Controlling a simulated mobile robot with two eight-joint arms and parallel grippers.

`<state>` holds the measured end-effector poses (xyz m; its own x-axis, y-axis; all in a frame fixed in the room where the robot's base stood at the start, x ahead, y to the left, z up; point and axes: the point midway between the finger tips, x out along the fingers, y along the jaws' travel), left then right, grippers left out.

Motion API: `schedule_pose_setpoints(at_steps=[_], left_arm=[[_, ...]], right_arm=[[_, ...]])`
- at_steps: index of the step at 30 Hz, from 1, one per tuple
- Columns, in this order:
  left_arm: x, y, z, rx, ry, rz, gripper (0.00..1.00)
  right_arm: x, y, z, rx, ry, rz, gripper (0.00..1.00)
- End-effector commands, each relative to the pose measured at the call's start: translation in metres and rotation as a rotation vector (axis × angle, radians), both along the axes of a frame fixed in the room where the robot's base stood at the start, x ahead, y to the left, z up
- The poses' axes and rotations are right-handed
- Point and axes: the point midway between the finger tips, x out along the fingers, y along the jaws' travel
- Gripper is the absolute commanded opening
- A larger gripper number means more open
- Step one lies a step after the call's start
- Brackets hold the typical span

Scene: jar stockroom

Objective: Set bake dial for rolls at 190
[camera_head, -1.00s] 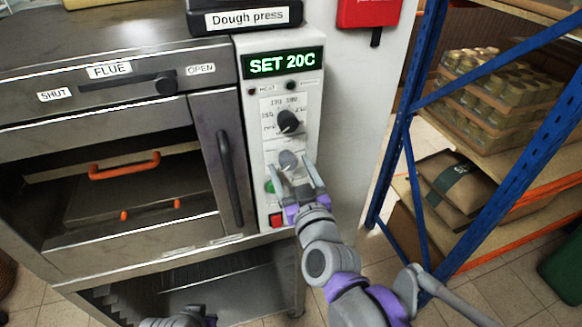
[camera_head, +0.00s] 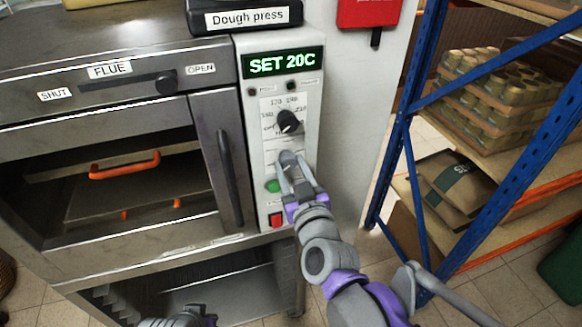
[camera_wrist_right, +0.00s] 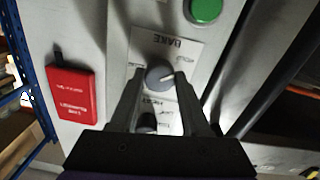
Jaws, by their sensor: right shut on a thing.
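The black dial (camera_head: 289,121) sits on the oven's white control panel, inside a scale with small figures, among them 170, 190 and 210. Below it is a grey knob (camera_head: 287,159); in the right wrist view this grey knob (camera_wrist_right: 158,76) stands beside the upside-down word BAKE. My right gripper (camera_head: 294,170) is shut on the grey knob, one finger on each side. The black dial (camera_wrist_right: 147,122) also shows between the fingers in the wrist view, partly hidden. The green display (camera_head: 282,62) reads SET 20C. My left gripper's fingers are not visible.
A green button (camera_head: 273,186) and a red switch (camera_head: 276,220) lie below the knobs. The oven door handle (camera_head: 230,165) is left of the panel. A blue rack (camera_head: 408,130) with jars stands right. A red box (camera_wrist_right: 72,94) hangs on the wall.

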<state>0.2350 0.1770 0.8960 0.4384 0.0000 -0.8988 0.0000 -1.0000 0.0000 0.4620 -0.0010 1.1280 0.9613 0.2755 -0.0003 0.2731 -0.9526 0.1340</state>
Motion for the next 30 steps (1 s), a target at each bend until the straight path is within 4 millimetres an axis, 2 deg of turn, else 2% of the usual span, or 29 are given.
schedule_pose_setpoints(at_steps=[11, 30], left_arm=[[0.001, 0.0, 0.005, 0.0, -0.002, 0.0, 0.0], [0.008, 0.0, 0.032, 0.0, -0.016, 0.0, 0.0]], right_arm=[[0.0, 0.0, 0.001, 0.154, 0.05, 0.0, 0.0], [0.001, -0.001, 0.003, 0.719, 0.234, 0.0, 0.0]])
